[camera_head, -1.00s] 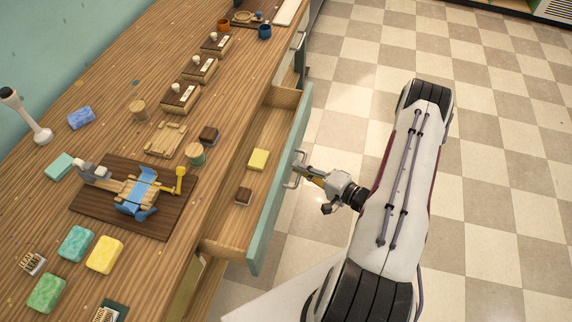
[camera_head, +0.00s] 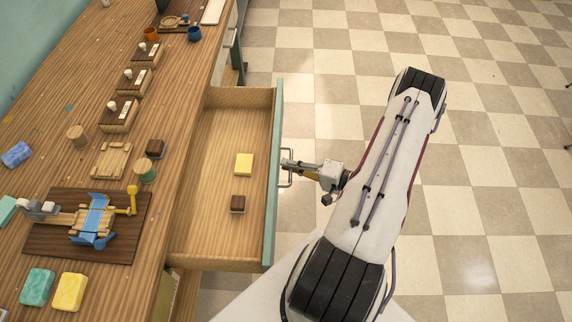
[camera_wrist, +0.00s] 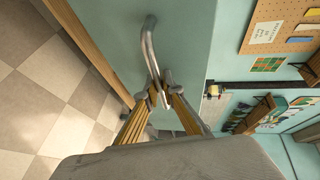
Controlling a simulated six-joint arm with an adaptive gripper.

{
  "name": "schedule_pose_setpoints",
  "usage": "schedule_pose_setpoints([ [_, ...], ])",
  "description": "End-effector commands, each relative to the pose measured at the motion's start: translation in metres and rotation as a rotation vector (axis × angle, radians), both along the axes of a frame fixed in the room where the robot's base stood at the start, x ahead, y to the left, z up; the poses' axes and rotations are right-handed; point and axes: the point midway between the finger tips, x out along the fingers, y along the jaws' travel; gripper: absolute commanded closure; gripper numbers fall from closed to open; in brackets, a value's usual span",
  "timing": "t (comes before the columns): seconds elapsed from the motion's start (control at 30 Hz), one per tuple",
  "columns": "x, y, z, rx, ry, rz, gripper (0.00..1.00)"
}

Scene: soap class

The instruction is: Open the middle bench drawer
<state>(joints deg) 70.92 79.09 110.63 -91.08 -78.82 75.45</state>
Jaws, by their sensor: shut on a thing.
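The middle bench drawer (camera_head: 205,210) stands pulled well out from the bench, with its wooden inside in plain view. Its front is a teal panel (camera_head: 273,185) with a metal bar handle (camera_head: 288,168). My gripper (camera_head: 289,163) is at the handle on the outer side of the panel. In the wrist view, my gripper's fingers (camera_wrist: 162,95) close around the lower part of the handle (camera_wrist: 150,50). A yellow soap bar (camera_head: 244,164) and a dark brown block (camera_head: 238,204) lie inside the drawer.
The wooden bench top (camera_head: 60,95) holds soaps, stamps and a blue and wood press (camera_head: 97,220) on a dark board. Another drawer front (camera_head: 230,50) is further back. The checkered floor (camera_head: 480,150) to the right is clear.

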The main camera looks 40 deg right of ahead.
Motion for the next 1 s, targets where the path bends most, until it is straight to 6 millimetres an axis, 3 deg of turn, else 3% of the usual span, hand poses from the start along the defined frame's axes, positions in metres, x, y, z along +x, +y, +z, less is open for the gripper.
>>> schedule_pose_setpoints([
  [0.27,0.0,0.0,0.0,0.001,0.001,0.001,1.0],
  [0.3,0.0,0.0,0.0,0.001,0.001,0.001,0.85],
  [0.77,-0.002,-0.001,0.0,0.0,0.0,0.0,0.85],
  [1.0,-0.013,-0.006,0.003,0.0,0.0,-0.002,0.85],
])
